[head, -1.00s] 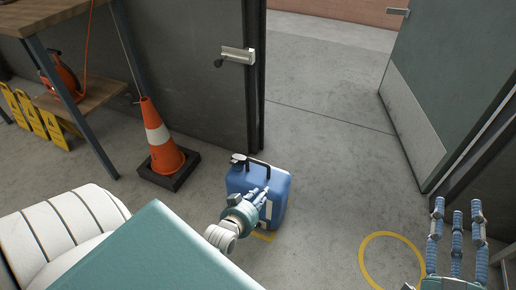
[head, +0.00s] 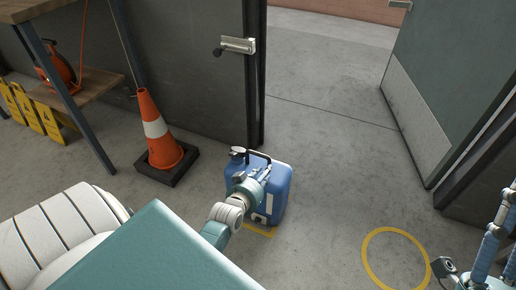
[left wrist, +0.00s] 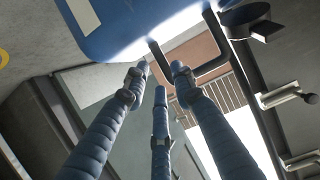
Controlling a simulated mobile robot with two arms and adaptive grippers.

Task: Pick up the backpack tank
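The backpack tank is a blue box-shaped canister (head: 277,193) with a black top handle (head: 258,154) and a dark cap, standing upright on the floor by the door post. My left gripper (head: 262,175) is in front of its near upper side, covering part of it. In the left wrist view the tank (left wrist: 145,20) fills the top, and its black handle (left wrist: 192,76) lies just beyond the spread, extended fingers (left wrist: 157,80). They are open and hold nothing; contact with the tank is unclear. My right gripper (head: 485,235) is open and empty at the right edge, partly cut off.
An orange traffic cone (head: 157,130) stands left of the tank. A workbench (head: 50,10) with a hose reel on its shelf and yellow signs (head: 32,112) is at far left. An open doorway lies behind, its door (head: 440,85) at right. A yellow floor ring (head: 396,258) is right of the tank.

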